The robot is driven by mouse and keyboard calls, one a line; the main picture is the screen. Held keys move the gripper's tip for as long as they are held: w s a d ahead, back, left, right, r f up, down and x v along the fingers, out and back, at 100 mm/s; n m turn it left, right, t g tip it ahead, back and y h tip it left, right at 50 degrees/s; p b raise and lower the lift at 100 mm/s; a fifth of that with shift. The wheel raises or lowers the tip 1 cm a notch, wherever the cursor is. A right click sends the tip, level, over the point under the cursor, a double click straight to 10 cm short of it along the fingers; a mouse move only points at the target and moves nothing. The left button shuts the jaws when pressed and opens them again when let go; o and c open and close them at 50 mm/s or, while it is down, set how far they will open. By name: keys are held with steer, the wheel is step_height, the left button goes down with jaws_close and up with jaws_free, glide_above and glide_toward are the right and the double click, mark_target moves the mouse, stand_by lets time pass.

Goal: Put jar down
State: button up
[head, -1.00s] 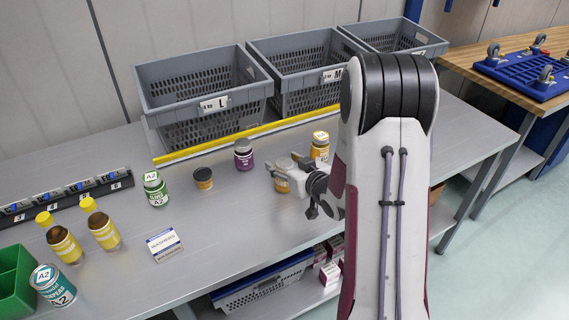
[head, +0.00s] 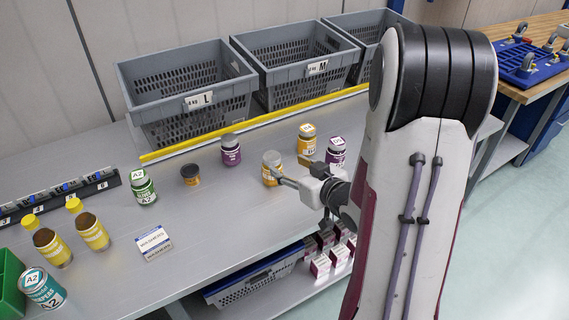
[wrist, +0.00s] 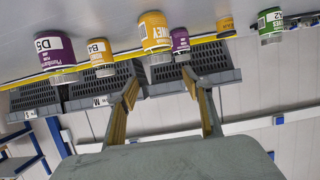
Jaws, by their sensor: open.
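The honey jar (head: 271,170), with a yellow label and grey lid, stands upright on the grey table. In the wrist view, which is upside down, the honey jar (wrist: 155,34) shows beyond the fingertips, roughly in line with the gap between them. My gripper (head: 284,179) is just to the right of the jar and low over the table. The wrist view shows my gripper (wrist: 159,84) with its two yellow-padded fingers spread and nothing between them. Whether a fingertip still touches the jar is unclear.
A yellow jar (head: 306,140) and a purple jar (head: 336,150) stand close behind my gripper. Another purple jar (head: 231,150), a small dark-lidded jar (head: 190,175) and a green jar (head: 143,188) stand left. Grey crates (head: 190,107) line the back behind a yellow strip.

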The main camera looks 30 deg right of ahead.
steer(key=shift+s+r, duration=0.2)
steer(key=shift+s, duration=0.45)
steer(key=shift+r, duration=0.15)
steer(key=s+a+r+g+h, duration=0.3)
steer(key=s+a+r+g, duration=0.25)
steer(key=s+r, duration=0.3)
steer(key=s+a+r+g+y, duration=0.2)
steer(key=s+a+g, duration=0.1)
steer(key=s+a, duration=0.9)
steer(key=s, duration=0.4)
steer(key=shift+a+r+y, duration=0.25)
steer(key=shift+a+y, duration=0.05)
steer(key=shift+y, duration=0.1)
